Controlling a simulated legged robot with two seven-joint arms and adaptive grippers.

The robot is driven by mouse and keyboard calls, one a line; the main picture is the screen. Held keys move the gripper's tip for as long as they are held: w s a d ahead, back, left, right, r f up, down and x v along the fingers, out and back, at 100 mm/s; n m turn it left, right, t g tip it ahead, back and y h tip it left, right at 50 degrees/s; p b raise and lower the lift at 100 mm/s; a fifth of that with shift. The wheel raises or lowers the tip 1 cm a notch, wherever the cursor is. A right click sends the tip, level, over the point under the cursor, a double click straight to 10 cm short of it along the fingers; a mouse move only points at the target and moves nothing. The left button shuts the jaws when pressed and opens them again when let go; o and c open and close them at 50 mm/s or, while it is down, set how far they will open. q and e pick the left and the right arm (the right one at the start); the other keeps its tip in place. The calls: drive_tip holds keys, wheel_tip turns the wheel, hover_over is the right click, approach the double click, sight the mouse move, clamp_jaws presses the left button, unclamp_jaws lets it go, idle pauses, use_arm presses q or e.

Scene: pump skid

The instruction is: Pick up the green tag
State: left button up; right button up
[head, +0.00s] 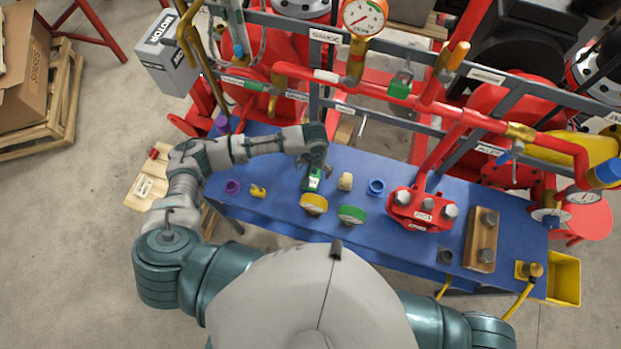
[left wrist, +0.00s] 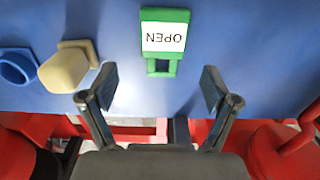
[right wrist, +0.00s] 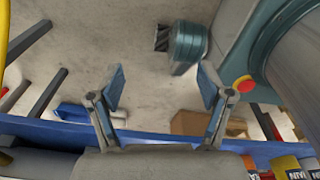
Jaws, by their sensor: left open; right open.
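The green tag (head: 311,182) lies on the blue bench top, with a white label on it. In the left wrist view the tag (left wrist: 165,42) reads OPEN, upside down, and has a square hole at its near end. My left gripper (head: 316,165) is over the bench beside the tag. In the left wrist view the gripper (left wrist: 160,92) is open, its fingers apart and empty, with the tag just beyond the fingertips and centred between them. My right gripper (right wrist: 162,88) is open and empty, facing the floor and a blue edge; it does not show in the head view.
Red pipework (head: 375,90) stands behind. A red valve block (head: 421,209) sits right.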

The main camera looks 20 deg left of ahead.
sight(313, 177)
use_arm(q)
drive_tip(key=f, duration=0.3)
drive_tip(key=shift+s+d+f, duration=0.2)
drive_tip(key=shift+d+f, duration=0.05)
drive_tip(key=shift+f, duration=0.1)
drive_tip(key=shift+a+f, duration=0.15)
drive_tip(key=shift+f, duration=0.2)
drive_tip(key=shift+a+f, duration=0.15)
drive_tip(key=shift+a, duration=0.45)
drive_tip(key=c, duration=0.9)
drive_tip(key=shift+d, duration=0.1)
drive_tip(key=c, duration=0.3)
drive_tip(key=shift+d, duration=0.4)
drive_tip(key=shift+c, duration=0.2)
drive_tip(key=shift+w+r, duration=0.1)
drive_tip(key=shift+r, duration=0.15)
wheel_tip(313, 177, up, 10)
drive_tip(key=shift+f, duration=0.25)
use_arm(e)
drive_tip(key=shift+s+d, duration=0.3)
drive_tip(key=shift+d, duration=0.5)
